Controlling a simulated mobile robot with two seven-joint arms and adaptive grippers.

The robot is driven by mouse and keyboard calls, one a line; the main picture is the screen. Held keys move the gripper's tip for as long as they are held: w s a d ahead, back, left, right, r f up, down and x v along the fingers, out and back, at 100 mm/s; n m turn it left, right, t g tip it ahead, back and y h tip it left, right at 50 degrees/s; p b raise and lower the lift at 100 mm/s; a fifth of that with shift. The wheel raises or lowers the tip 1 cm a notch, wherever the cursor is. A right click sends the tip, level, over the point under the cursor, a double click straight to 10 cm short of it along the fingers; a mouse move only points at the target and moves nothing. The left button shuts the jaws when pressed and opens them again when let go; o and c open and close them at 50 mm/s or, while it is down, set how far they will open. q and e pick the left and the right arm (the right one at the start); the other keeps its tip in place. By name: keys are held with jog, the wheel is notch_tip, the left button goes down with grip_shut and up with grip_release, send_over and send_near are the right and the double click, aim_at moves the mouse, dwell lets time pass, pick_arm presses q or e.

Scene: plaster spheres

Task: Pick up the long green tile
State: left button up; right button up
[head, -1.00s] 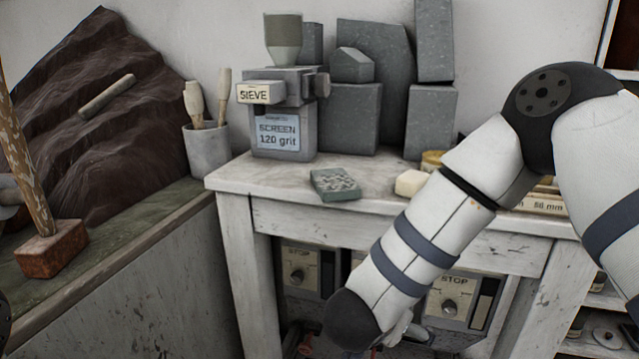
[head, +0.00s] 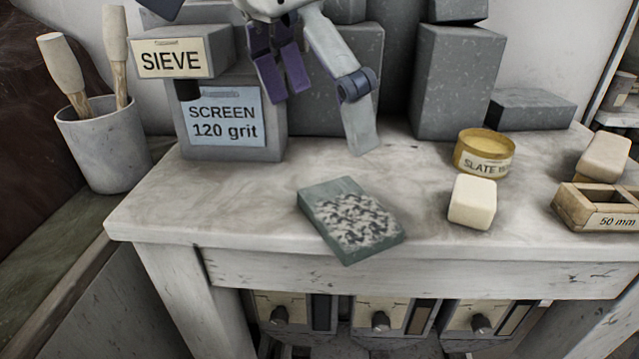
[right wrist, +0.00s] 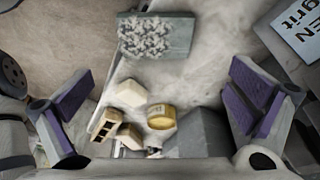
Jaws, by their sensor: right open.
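The green tile (head: 349,220) lies flat near the front edge of the pale worktop, with a mottled grey-white patch on its top. It also shows at the top of the right wrist view (right wrist: 156,36). My right gripper (head: 324,116) hangs above and behind the tile, in front of the grey blocks, with its purple-padded fingers spread wide. Nothing is between its fingers (right wrist: 163,82), and it is apart from the tile. My left gripper is not in view.
A sieve machine (head: 225,120) and a pot with brushes (head: 105,150) stand left. Grey blocks (head: 455,85) stand behind. A yellow tin (head: 484,153), a cream block (head: 472,202) and a wooden box (head: 598,207) sit to the right. Worktop around the tile is clear.

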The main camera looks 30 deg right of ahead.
aim_at(347, 208)
jog(key=f, duration=0.1)
jog(key=s+d+f, duration=0.1)
jog(key=f, duration=0.1)
jog(key=shift+s+d+f, duration=0.15)
jog(key=shift+s+f, duration=0.15)
jog(key=x, duration=0.6)
jog(key=shift+w+f, duration=0.4)
jog(key=shift+f, duration=0.1)
jog(key=shift+r, duration=0.1)
jog(key=c, duration=1.3)
